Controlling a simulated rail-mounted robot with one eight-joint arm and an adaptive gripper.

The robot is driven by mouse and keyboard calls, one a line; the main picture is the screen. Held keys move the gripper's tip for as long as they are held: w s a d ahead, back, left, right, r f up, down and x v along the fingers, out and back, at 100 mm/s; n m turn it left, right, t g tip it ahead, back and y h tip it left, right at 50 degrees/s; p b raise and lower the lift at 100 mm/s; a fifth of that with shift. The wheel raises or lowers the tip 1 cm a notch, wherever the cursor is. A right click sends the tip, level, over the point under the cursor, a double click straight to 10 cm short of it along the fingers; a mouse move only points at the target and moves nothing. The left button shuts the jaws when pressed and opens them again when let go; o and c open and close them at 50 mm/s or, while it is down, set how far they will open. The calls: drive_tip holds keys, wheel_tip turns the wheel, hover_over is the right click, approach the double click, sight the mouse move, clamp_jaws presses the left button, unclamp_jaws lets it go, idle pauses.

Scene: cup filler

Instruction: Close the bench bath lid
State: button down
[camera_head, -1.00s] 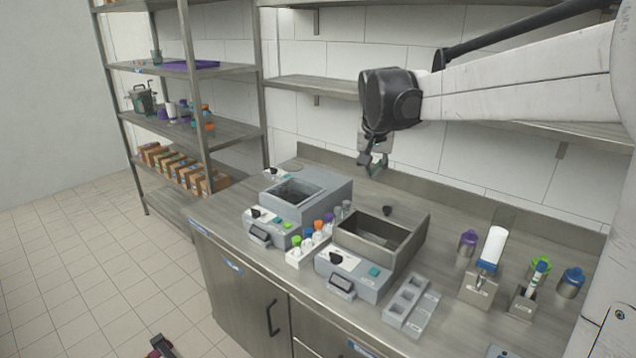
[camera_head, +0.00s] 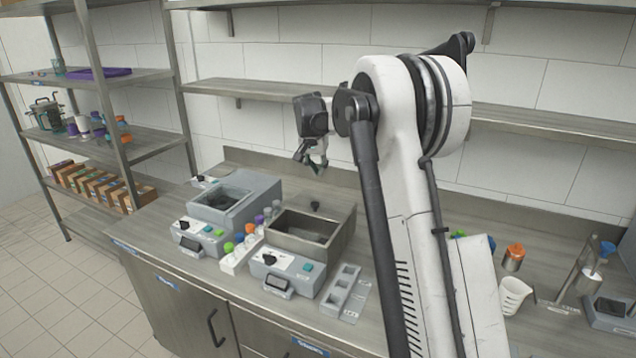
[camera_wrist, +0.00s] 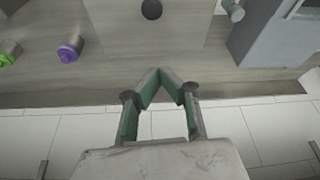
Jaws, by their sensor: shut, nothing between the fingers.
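The right-hand bench bath (camera_head: 318,248) has an open, empty-looking metal basin with a control panel (camera_head: 288,264) in front. A black knob (camera_head: 315,206) shows at its back edge. In the wrist view, a flat grey panel, apparently the bath's lid (camera_wrist: 185,30), carries the black knob (camera_wrist: 151,9) at the top edge. I cannot tell whether the panel lies flat or tilts. My gripper (camera_head: 312,164) hangs in the air above and behind the bath, in front of the wall. In the wrist view my gripper (camera_wrist: 160,72) is shut and empty, apart from the panel.
A wall shelf (camera_head: 255,90) runs behind my gripper. Bottles and a beaker (camera_head: 513,295) stand farther right.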

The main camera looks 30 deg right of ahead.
hover_over(321, 198)
drive_tip(key=s+a, duration=0.1)
drive_tip(key=f, duration=0.4)
drive_tip(key=f+p, duration=0.1)
drive_tip(key=f, duration=0.4)
drive_tip(key=shift+s, duration=0.2)
drive_tip(key=shift+s+a, duration=1.2)
drive_tip(key=shift+s+f+p, duration=0.1)
drive_tip(key=shift+s+p, duration=0.05)
drive_tip(key=shift+p, duration=0.15)
drive_tip(key=shift+s+a, duration=0.2)
drive_tip(key=shift+a, duration=0.05)
drive_tip(key=shift+f, duration=0.1)
